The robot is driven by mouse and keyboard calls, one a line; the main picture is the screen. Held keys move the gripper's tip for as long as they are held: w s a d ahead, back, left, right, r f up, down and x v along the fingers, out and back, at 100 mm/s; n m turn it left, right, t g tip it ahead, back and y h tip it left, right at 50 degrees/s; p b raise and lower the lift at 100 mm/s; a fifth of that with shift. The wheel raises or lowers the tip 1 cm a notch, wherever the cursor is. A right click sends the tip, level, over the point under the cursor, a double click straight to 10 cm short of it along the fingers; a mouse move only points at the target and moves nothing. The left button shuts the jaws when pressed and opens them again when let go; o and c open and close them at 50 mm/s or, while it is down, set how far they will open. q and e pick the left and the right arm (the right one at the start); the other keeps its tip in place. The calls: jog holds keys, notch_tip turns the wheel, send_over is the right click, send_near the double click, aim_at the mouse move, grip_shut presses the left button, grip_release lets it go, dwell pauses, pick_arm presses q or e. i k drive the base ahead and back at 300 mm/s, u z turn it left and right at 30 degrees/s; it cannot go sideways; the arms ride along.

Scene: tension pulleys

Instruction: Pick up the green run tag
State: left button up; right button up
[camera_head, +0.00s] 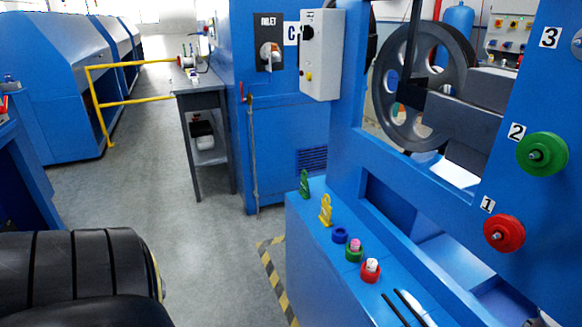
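The green run tag (304,184) stands upright at the far left end of the blue machine ledge (296,222), in the middle of the head view. A yellow tag (325,211) stands just in front of it, a little to the right. No gripper is visible near either tag. Neither my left gripper nor my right gripper shows in the head view. Any lettering on the green tag is too small to read.
On the ledge lie a blue ring (340,236), a green-based piece (354,250), a red-based piece (370,270) and dark rods (396,308). A green pulley (542,154) and red pulley (504,234) sit on the right panel.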

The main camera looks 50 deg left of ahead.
aim_at(304, 183)
jog(key=k, duration=0.3)
jog(key=u, duration=1.5)
